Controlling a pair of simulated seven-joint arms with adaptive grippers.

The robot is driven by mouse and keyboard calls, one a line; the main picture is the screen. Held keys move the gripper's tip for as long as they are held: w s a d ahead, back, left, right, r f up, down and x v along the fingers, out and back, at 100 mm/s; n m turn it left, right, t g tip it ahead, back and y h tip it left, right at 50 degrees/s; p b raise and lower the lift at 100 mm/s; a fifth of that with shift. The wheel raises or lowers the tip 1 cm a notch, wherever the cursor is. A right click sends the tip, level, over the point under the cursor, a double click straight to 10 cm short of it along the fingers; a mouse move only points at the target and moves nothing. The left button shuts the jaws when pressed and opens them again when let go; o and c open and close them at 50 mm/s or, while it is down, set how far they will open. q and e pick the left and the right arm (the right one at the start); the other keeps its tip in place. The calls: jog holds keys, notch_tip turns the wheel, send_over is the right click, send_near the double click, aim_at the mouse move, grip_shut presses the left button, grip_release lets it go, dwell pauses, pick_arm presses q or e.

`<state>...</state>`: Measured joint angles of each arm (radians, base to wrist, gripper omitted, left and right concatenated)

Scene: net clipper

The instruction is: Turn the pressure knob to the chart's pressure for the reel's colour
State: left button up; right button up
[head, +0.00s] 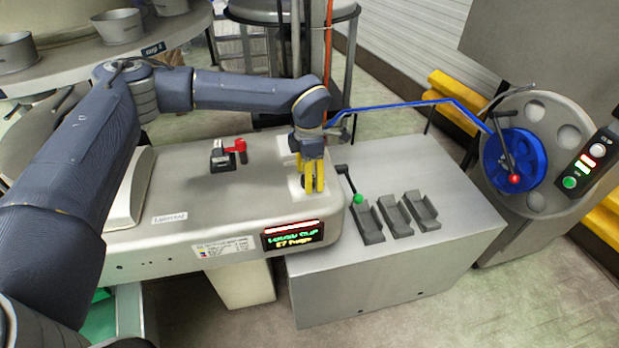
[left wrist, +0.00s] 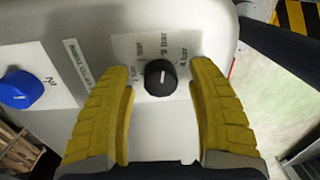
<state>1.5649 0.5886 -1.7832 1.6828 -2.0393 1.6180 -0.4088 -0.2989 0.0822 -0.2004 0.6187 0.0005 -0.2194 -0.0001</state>
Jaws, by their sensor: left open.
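The black pressure knob (left wrist: 160,77) sits on a white plate with bar markings in the left wrist view. Its pale line points roughly toward the top of that picture; the exact mark is hard to tell. My left gripper (head: 313,188) is open, its yellow fingers pointing down at the machine top, one on each side of the knob with gaps visible. In the head view the fingers hide the knob. The reel (head: 526,150) is blue and sits on the grey unit at the right. The chart (head: 222,248) is on the machine's front; its text is too small to read.
A blue knob (left wrist: 18,90) lies left of the fingers in the left wrist view. A red-handled valve (head: 238,146), a green-tipped lever (head: 358,198) and a lit display (head: 290,235) are near the gripper. A blue tube (head: 400,104) runs behind it to the reel.

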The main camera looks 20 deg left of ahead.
pick_arm(q)
notch_tip(320, 180, up, 11)
jog(key=shift+w+a+r, duration=0.15)
jog(key=shift+w+r, duration=0.05)
dwell(0.3)
dwell(0.3)
